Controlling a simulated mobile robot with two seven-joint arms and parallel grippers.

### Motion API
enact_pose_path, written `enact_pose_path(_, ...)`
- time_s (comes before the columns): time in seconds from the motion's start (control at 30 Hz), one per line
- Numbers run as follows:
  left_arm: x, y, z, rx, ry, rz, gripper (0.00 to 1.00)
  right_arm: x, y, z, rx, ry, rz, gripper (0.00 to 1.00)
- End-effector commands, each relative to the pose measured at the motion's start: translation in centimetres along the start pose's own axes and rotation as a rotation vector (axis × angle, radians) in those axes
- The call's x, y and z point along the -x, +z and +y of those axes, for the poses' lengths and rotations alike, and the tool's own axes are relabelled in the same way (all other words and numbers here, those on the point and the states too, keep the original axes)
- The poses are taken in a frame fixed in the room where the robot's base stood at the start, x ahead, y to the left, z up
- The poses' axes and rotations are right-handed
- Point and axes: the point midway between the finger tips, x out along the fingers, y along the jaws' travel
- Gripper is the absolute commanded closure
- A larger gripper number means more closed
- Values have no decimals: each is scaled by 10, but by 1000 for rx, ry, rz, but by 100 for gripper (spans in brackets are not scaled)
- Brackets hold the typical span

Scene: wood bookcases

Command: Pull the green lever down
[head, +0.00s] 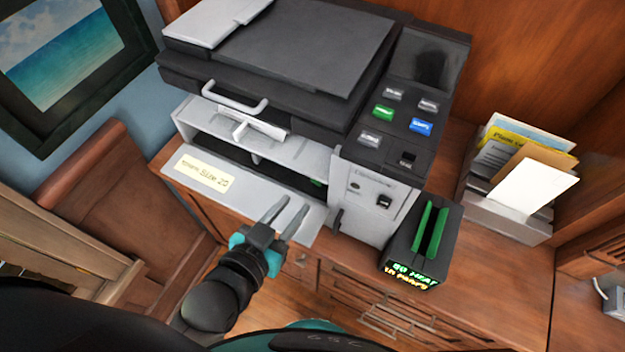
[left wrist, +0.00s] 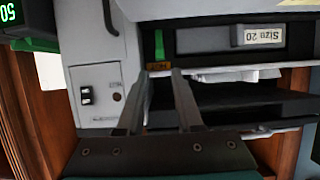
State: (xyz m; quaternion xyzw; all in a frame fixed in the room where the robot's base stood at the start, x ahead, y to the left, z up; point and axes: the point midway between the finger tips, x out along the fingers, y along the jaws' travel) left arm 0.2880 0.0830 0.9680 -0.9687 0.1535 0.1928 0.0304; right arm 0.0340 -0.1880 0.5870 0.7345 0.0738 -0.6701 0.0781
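The green lever (left wrist: 159,45) shows in the left wrist view as a short upright green bar at the left end of the copier's dark opening, just above a small orange label. In the head view only a small green bit of it (head: 317,182) shows inside the opening, partly hidden by the front panel. My left gripper (head: 293,203) is in front of the opening, over the lowered flap's right end, with its fingers apart and empty. In the left wrist view its fingertips (left wrist: 161,76) point toward the lever, and no contact is visible. My right gripper is not in view.
The copier (head: 290,50) stands on a wooden cabinet, its labelled flap (head: 245,200) lowered. A grey panel (head: 365,200) with a black switch borders the opening on the right. A black box with green slots (head: 425,245) and a paper holder (head: 510,215) stand farther right.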

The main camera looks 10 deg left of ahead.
Motion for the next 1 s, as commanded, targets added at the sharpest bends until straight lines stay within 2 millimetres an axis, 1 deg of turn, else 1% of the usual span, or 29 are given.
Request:
enact_pose_path(0.03, -9, 0, 0, 0, -1, 3, 65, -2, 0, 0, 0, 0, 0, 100)
enact_pose_path(0.3, -53, 0, 0, 0, 0, 2, 65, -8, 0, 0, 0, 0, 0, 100)
enact_pose_path(0.5, -79, 0, 0, 0, 0, 2, 65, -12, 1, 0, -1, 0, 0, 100)
enact_pose_path(0.7, -92, 0, 0, 0, 1, 0, 65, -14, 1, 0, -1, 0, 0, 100)
enact_pose_path(1.0, -94, 0, 0, -1, 1, 0, 65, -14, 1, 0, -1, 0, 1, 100)
